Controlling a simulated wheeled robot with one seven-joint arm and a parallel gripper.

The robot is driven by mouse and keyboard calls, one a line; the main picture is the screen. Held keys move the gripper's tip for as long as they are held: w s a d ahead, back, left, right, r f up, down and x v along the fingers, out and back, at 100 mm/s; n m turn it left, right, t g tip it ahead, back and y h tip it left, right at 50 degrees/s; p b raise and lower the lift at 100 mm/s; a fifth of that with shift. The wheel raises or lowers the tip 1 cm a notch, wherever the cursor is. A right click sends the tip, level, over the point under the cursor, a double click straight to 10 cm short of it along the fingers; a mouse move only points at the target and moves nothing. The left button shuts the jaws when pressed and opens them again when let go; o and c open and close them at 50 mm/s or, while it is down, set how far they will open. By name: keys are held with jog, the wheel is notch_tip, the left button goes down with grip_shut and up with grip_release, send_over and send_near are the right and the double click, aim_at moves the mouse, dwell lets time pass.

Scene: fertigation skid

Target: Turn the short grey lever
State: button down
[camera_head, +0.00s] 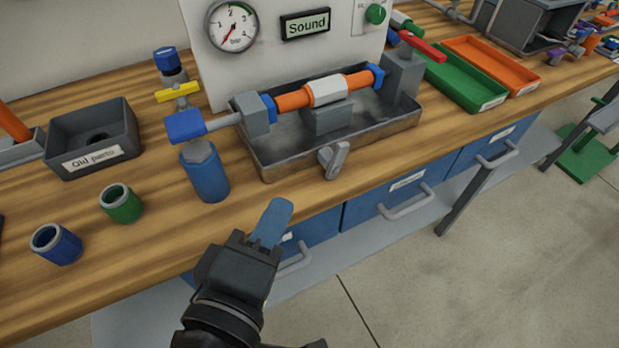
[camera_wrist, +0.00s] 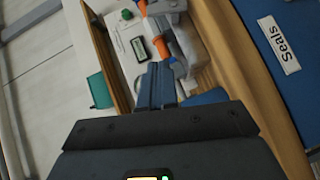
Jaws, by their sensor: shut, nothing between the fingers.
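The short grey lever (camera_head: 334,160) is on the front wall of the grey metal tray (camera_head: 400,130), near the bench's front edge. It stands tilted, its upper end leaning right. My gripper (camera_head: 272,222) is in front of the bench edge, to the left of and nearer than the lever, and apart from it. Its blue fingers are shut together with nothing between them. In the wrist view the shut fingers (camera_wrist: 158,85) point toward the tray and pipe. I cannot make out the lever in that view.
An orange pipe with a white middle block (camera_head: 326,92) lies over the tray. A blue cylinder (camera_head: 205,172) stands left of it, with a pressure gauge (camera_head: 232,26) behind. Green (camera_head: 122,203) and blue (camera_head: 56,244) cups stand at left. Drawer handles (camera_head: 405,206) stick out below the bench.

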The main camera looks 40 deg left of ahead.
send_near(332, 155)
jog(key=a, duration=0.1)
jog(key=a+r, duration=0.2)
jog(key=shift+w+a+p, duration=0.2)
jog(key=shift+w+p, duration=0.1)
jog(key=shift+p, duration=0.1)
jog(key=w, duration=0.2)
jog(key=w+d, duration=0.1)
jog(key=shift+f, duration=0.4)
jog(key=shift+w+d+f+p, duration=0.2)
jog(key=shift+w+p, duration=0.1)
jog(key=shift+w, duration=0.25)
jog(key=shift+a+r, duration=0.1)
jog(key=shift+w+r+p, duration=0.1)
jog(key=shift+p, duration=0.4)
